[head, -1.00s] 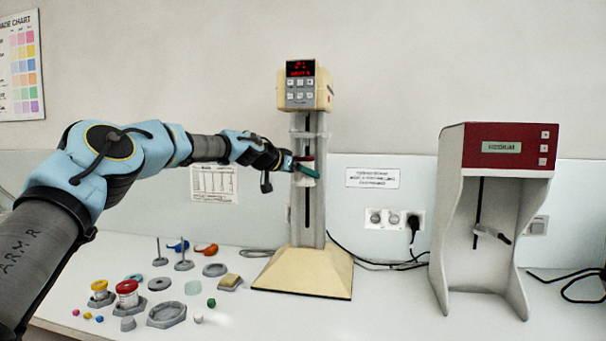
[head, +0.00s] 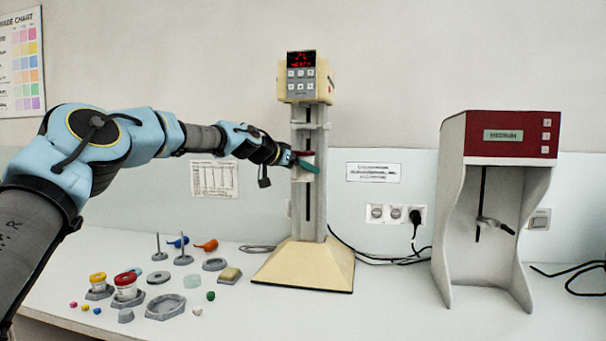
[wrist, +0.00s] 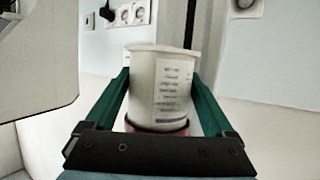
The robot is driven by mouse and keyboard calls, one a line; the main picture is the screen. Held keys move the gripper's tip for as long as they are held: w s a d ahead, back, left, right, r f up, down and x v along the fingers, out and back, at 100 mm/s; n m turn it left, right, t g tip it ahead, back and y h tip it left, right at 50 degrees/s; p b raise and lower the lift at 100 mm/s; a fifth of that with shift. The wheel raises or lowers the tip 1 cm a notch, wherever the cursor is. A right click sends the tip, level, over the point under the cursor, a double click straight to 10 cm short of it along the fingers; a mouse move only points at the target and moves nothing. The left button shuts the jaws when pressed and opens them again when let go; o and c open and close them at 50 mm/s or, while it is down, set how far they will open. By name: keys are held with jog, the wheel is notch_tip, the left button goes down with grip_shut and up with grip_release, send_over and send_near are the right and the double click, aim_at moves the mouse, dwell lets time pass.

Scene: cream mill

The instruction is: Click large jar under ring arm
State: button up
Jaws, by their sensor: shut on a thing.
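A white jar (wrist: 160,82) with a printed label and a red lid is held between the green fingers of my gripper (wrist: 160,118), which is shut on it. In the head view my gripper (head: 300,164) holds the jar (head: 307,177) upright in front of the pale column of the tall cream stand (head: 302,266). The red lid (head: 305,153) shows just above the fingers. A pale bracket, apparently the ring arm (head: 312,125), sticks out from the column a little above the lid, with a visible gap. The fingers hide part of the jar.
A red-topped grey booth (head: 507,134) stands to the right. At the left of the white bench are red-lidded (head: 126,279) and yellow-lidded (head: 98,278) jars, a grey tray (head: 166,307) and several small parts. Cables run behind the stand.

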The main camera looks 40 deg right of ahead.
jog(key=s+a+b, duration=0.4)
jog(key=a+b, duration=0.2)
jog(key=b, duration=0.3)
jog(key=shift+s+a+b, duration=0.15)
jog(key=shift+a+b, duration=0.2)
dwell(0.9)
